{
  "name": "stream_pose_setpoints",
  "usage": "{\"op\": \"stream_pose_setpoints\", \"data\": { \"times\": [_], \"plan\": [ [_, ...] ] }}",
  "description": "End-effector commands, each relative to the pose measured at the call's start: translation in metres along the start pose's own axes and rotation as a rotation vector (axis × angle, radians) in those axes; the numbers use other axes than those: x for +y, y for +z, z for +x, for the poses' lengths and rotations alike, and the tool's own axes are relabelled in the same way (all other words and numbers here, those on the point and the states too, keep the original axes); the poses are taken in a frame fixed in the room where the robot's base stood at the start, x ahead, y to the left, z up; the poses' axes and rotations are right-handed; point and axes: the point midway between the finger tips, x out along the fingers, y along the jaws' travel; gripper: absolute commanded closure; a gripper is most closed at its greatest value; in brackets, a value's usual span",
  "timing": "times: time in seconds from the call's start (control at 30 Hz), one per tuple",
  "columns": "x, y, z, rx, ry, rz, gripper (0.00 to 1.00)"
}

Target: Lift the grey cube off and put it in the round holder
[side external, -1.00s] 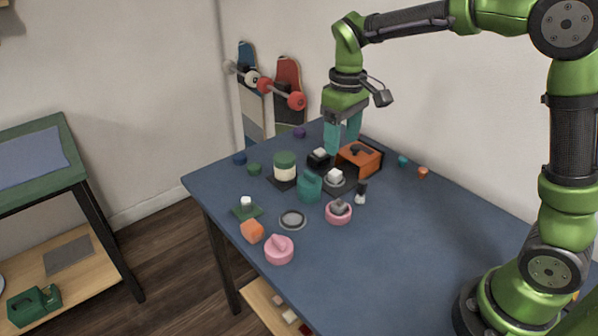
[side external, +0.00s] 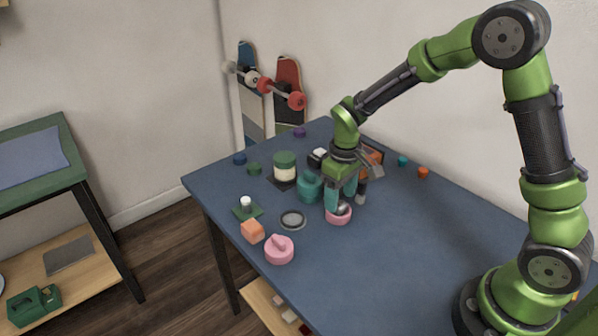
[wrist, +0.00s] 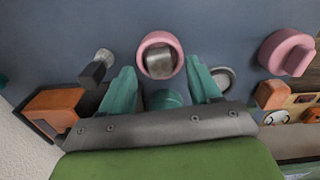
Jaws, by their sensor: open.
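A grey cube (wrist: 160,63) sits inside a pink round cup (wrist: 157,40). In the side view the grey cube (side external: 343,209) shows partly, low between my fingers, above the rim of the pink cup (side external: 339,218). My gripper (side external: 340,203) is open, pointing down close over the cup. In the wrist view, my gripper's teal fingers (wrist: 161,68) stand apart on either side of the cup and cube; I cannot tell whether they touch. A flat grey round dish (side external: 292,220) lies empty to the cup's left and also shows in the wrist view (wrist: 226,76).
A teal pot (side external: 308,187) stands close left of my gripper. A small dark and grey piece (side external: 361,193) is close right. An orange box (side external: 374,154) stands behind. A pink lidded piece (side external: 279,249) and orange block (side external: 252,231) lie front left. The table's right front is clear.

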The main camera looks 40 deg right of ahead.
Motion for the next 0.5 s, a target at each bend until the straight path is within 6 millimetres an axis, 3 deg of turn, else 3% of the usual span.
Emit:
{"op": "stream_pose_setpoints", "data": {
  "times": [0.13, 0.37, 0.5],
  "plan": [
    [0.0, -0.0004, 0.0151, -0.001, 0.0, 0.001, 0.38],
    [0.0001, -0.0008, 0.0165, 0.001, 0.0, 0.001, 0.38],
    [0.0001, -0.0008, 0.0163, 0.001, 0.0, 0.001, 0.56]
  ]
}}
